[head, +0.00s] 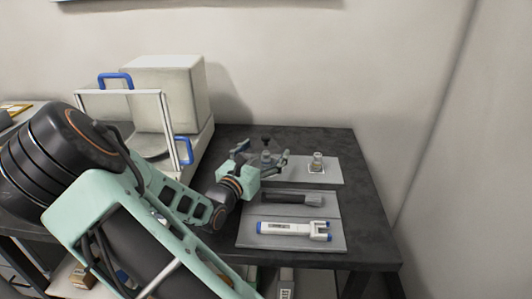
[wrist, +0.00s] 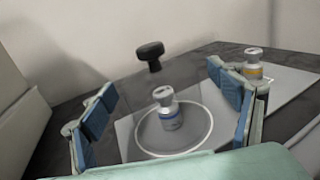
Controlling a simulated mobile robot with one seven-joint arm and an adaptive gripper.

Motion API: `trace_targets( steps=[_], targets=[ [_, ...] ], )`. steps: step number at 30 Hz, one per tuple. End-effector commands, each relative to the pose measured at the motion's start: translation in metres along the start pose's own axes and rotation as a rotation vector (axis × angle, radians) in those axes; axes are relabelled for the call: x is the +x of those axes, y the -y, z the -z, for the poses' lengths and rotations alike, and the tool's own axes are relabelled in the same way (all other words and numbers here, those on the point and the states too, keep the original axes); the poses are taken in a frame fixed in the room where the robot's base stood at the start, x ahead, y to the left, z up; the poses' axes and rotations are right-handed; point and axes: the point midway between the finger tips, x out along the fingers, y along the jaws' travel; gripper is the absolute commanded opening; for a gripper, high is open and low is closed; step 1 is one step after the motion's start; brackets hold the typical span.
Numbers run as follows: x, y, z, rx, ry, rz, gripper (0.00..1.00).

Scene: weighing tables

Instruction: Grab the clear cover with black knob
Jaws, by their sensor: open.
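The clear cover (wrist: 148,126) shows in the wrist view as a faint transparent dome with a pale round rim, standing on a light grey mat. Its black knob (wrist: 149,52) is on top, and also shows in the head view (head: 266,140). A small capped vial (wrist: 170,118) with a blue-marked label is seen through the cover. My gripper (wrist: 165,106) is open, with blue-padded fingers to the left and right of the cover in the wrist view. In the head view my gripper (head: 262,158) is at the cover and partly hides it. I cannot tell whether the fingers touch it.
Another capped vial (head: 317,162) stands to the right on the mat (head: 333,176). A balance with a glass enclosure (head: 165,100) stands left. The dark table's (head: 362,205) right strip is clear.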

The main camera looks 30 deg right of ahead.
Motion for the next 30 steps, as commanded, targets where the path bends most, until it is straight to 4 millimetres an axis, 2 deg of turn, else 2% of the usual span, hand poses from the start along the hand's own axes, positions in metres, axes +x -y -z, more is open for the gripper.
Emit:
trace_targets(
  steps=[2, 15, 23, 30],
  targets=[
    [0.0, 0.0, 0.0, 0.0, 0.0, 0.0, 0.82],
    [-0.001, 0.0, -0.001, 0.0, 0.001, 0.0, 0.36],
    [-0.001, 0.0, -0.002, 0.001, 0.001, 0.0, 0.36],
    [-0.001, -0.001, -0.021, 0.004, 0.001, 0.0, 0.36]
  ],
)
